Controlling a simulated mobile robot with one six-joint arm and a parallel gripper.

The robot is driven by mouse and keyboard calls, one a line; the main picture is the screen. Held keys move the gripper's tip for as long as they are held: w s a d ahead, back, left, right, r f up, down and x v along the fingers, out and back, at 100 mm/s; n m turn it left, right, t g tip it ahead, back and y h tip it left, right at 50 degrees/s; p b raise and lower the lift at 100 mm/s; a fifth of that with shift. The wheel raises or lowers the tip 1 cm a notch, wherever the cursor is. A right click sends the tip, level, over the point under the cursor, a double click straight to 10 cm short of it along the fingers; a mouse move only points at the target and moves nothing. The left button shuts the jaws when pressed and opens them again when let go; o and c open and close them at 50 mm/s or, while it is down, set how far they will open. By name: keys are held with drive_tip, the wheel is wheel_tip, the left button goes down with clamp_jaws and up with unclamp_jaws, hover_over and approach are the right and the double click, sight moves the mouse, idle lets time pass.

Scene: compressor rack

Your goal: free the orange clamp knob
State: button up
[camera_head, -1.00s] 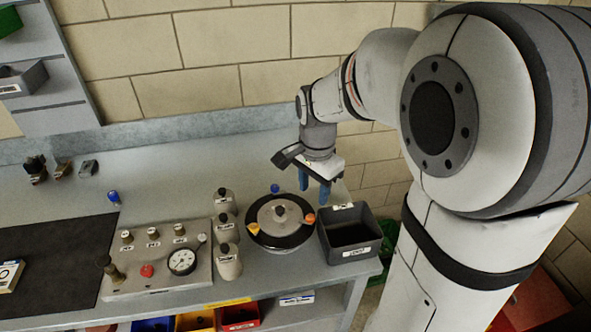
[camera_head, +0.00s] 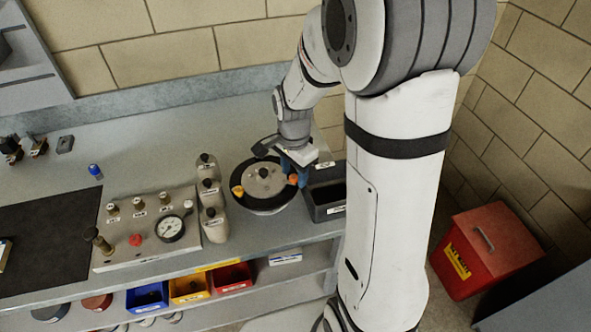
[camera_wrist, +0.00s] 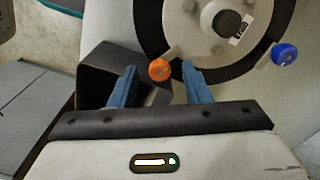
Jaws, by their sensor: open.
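The orange clamp knob (camera_wrist: 159,70) sits on the rim of a round black vessel (camera_wrist: 151,40) with a metal lid (camera_wrist: 190,18). In the wrist view it lies just ahead of and between the blue fingertips of my gripper (camera_wrist: 155,80). My gripper is open, and I cannot tell whether a finger touches the knob. In the head view the orange knob (camera_head: 293,179) shows beside the fingers of my gripper (camera_head: 296,175), at the vessel's right edge. A yellow knob (camera_head: 238,191) is on the vessel's left edge. A blue knob (camera_wrist: 285,54) shows at the right in the wrist view.
A black bin (camera_head: 328,213) stands right beside the vessel. Several grey bottles (camera_head: 214,224) stand to its left, then a gauge panel (camera_head: 150,236) with a red button. A red waste bin (camera_head: 486,249) is on the floor at right. The bench behind the bottles is mostly clear.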

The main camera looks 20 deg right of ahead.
drive_tip(key=shift+d, duration=0.1)
clamp_jaws()
drive_tip(key=shift+n, duration=0.3)
drive_tip(key=n+b, duration=0.1)
drive_tip(key=n, duration=0.2)
drive_tip(key=shift+f, duration=0.1)
drive_tip(key=n+b, duration=0.1)
drive_tip(key=n, duration=0.4)
drive_tip(key=shift+n, duration=0.4)
drive_tip(key=n+b, duration=0.1)
drive_tip(key=n, duration=0.3)
drive_tip(key=shift+n, duration=0.3)
drive_tip(key=shift+n+b, duration=0.4)
drive_tip(key=shift+n, duration=1.6)
